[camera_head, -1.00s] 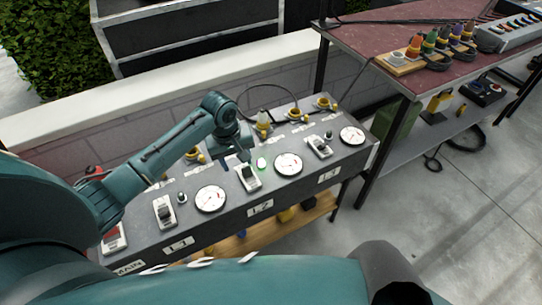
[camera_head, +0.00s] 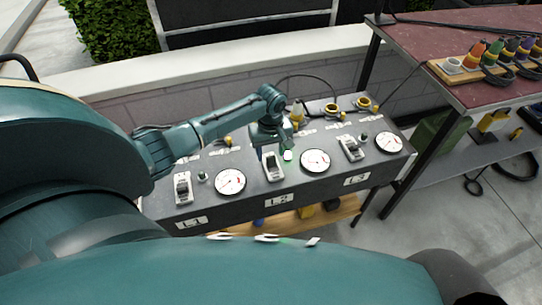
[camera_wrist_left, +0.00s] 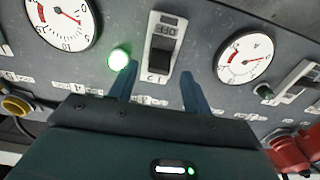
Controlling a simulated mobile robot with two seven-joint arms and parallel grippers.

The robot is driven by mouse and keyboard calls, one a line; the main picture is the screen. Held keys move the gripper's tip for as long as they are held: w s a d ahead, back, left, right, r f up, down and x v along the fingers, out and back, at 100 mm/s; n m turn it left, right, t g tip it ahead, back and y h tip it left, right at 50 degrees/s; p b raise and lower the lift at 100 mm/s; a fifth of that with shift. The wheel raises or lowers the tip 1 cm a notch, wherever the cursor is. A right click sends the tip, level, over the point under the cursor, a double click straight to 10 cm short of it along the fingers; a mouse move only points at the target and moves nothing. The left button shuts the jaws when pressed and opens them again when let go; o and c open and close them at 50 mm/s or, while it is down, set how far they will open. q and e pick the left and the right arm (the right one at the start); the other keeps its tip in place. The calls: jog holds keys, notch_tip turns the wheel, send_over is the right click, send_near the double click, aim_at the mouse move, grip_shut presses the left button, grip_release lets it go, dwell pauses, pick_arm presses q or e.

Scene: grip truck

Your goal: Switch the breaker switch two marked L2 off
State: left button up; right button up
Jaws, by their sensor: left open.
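The L2 breaker switch (camera_head: 273,167) is in the middle of the dark grey panel, above the L2 label (camera_head: 279,201). In the left wrist view the switch (camera_wrist_left: 160,52) is a pale plate with a black rocker. A lit green lamp (camera_wrist_left: 119,59) is beside it; the lamp also shows in the head view (camera_head: 288,155). My left gripper (camera_head: 273,151) is open just behind the switch. In the wrist view its blue fingers (camera_wrist_left: 160,84) are apart, on either side of the switch's near end. Contact cannot be told. My right gripper is not in view.
The L1 switch (camera_head: 183,188) and L3 switch (camera_head: 351,148) stand to either side, with round gauges (camera_head: 315,161) between. Yellow sockets (camera_head: 362,103) and a cable line the panel's back. A red-topped table (camera_head: 430,50) with coloured connectors is at right.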

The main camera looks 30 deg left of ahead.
pick_arm(q)
jog(key=shift+f, duration=1.15)
jog(key=shift+c, duration=0.6)
